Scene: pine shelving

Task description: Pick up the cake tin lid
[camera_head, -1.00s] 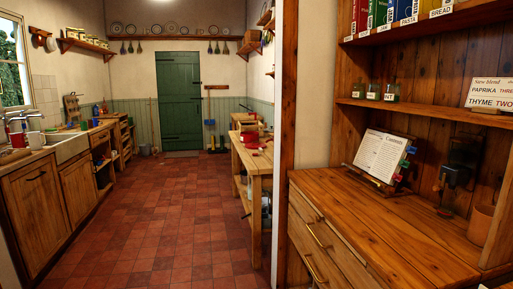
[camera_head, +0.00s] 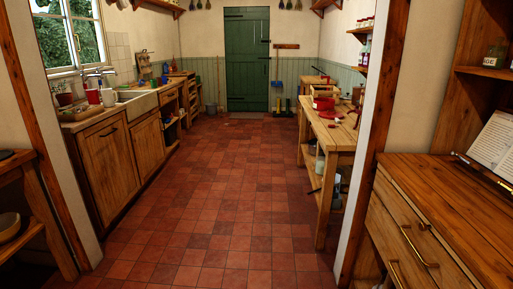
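I cannot make out the cake tin lid for certain. A red container (camera_head: 323,104) stands on the wooden workbench (camera_head: 341,136) on the right side of the room beyond the doorway. A flat red item (camera_head: 332,115) lies just in front of it on the bench top. It is too small to tell whether this is the lid. Neither of my grippers is in view.
A doorway opens onto a clear tiled floor (camera_head: 215,200) leading to a green door (camera_head: 248,60). Cupboards with a sink (camera_head: 137,102) line the left. A wooden dresser (camera_head: 440,215) stands close on the right, and a low shelf unit (camera_head: 35,205) on the left.

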